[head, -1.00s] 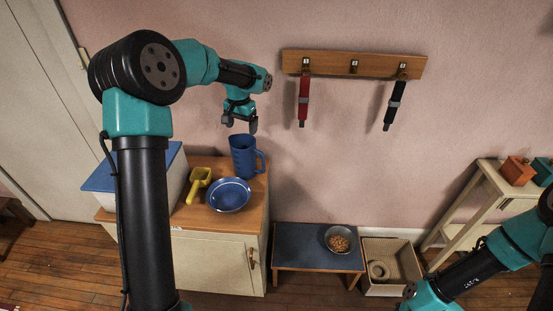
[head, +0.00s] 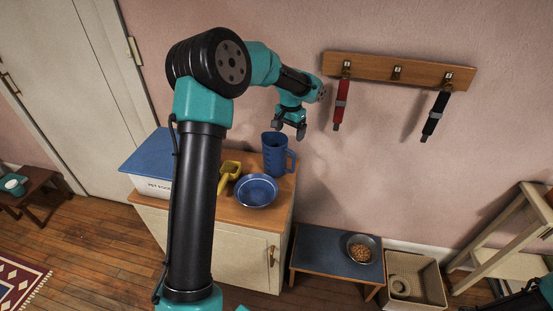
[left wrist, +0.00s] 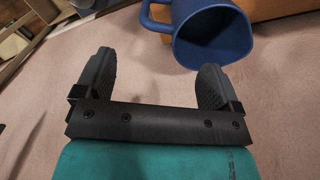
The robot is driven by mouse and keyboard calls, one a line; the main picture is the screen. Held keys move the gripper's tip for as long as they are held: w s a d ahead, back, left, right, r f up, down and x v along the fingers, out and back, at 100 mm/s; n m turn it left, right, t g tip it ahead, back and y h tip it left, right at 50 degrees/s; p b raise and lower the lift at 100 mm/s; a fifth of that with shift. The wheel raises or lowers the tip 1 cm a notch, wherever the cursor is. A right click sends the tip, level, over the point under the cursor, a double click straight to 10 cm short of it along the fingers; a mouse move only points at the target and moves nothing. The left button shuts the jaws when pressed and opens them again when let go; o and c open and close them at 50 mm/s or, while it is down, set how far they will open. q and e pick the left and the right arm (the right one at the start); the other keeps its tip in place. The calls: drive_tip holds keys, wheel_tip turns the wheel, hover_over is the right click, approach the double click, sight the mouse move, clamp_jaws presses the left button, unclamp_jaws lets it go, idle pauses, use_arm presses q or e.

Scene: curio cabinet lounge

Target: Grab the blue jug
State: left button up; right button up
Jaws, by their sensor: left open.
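The blue jug (head: 275,155) stands upright on the wooden top of a low cabinet (head: 236,217), its handle on the right. My left gripper (head: 289,133) is open and empty, close above the jug in the head view. In the left wrist view the jug (left wrist: 212,36) shows at the top, its open mouth facing the camera and its handle to the left. The open fingers of the left gripper (left wrist: 153,80) have nothing between them, and the jug lies beyond the right finger.
A blue bowl (head: 256,191) and a yellow scoop (head: 228,176) sit beside the jug. A white bin with a blue lid (head: 150,154) is at the left. A hook rail (head: 397,70) with red and black straps hangs on the wall. A low table (head: 336,257) holds a food bowl (head: 361,249).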

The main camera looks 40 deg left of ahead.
sight(289, 150)
use_arm(q)
wheel_tip(289, 150, down, 6)
drive_tip(key=shift+r, duration=0.1)
idle(0.4)
drive_tip(key=shift+w+d+f, duration=0.1)
drive_tip(key=shift+f, duration=1.25)
drive_tip(key=shift+d+f, duration=0.1)
drive_tip(key=shift+f, duration=1.2)
drive_tip(key=c, duration=1.5)
drive_tip(key=shift+r, duration=0.1)
wheel_tip(289, 150, up, 10)
